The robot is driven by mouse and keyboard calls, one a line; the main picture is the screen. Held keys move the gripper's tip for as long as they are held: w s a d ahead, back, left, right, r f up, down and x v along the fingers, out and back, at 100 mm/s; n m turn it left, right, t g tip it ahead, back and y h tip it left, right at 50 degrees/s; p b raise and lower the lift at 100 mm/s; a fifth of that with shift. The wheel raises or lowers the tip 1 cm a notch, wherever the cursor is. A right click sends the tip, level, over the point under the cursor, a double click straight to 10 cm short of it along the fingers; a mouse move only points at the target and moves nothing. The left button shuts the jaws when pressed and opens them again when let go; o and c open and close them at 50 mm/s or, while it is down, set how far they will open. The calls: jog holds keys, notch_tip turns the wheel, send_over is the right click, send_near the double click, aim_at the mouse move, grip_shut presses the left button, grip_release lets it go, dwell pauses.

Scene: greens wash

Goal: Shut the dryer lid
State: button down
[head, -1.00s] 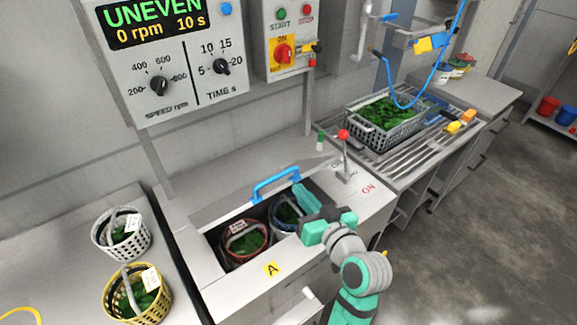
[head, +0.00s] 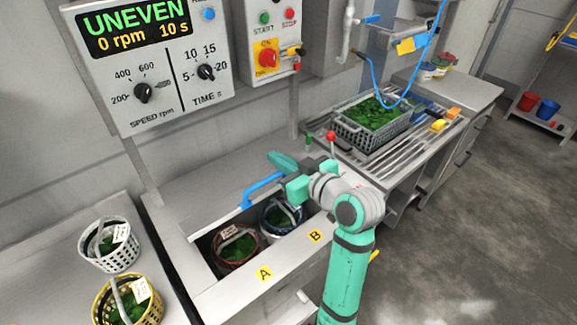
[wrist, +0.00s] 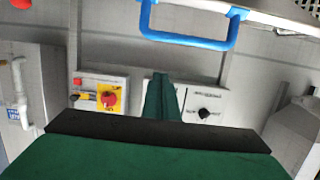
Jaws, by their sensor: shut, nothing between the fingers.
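The dryer lid (head: 214,224) is open and shows as a thin pale edge behind the dryer's opening, with its blue handle (head: 262,188) along it. In the wrist view the blue handle (wrist: 188,42) hangs at the top, apart from the fingers there. My gripper (head: 280,162) is shut and empty, raised at the right end of the lid by the handle. I cannot tell whether it touches the lid. In the wrist view my shut fingers (wrist: 160,88) point towards the wall panels. A red-rimmed basket (head: 236,246) and a blue-rimmed basket (head: 281,216) of greens sit in the opening.
A red-knobbed lever (head: 331,136) stands just behind my wrist. A control panel (head: 150,65) and switch box (head: 270,40) hang on the wall. White (head: 108,258) and yellow (head: 148,312) baskets stand at left. A grey crate (head: 365,139) sits on the draining rack.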

jog(key=f, duration=0.3)
jog(key=shift+w+a+f, duration=0.25)
jog(key=shift+w, duration=0.1)
jog(key=shift+s+f, duration=0.15)
jog(key=shift+f, duration=0.1)
jog(key=shift+f, duration=0.1)
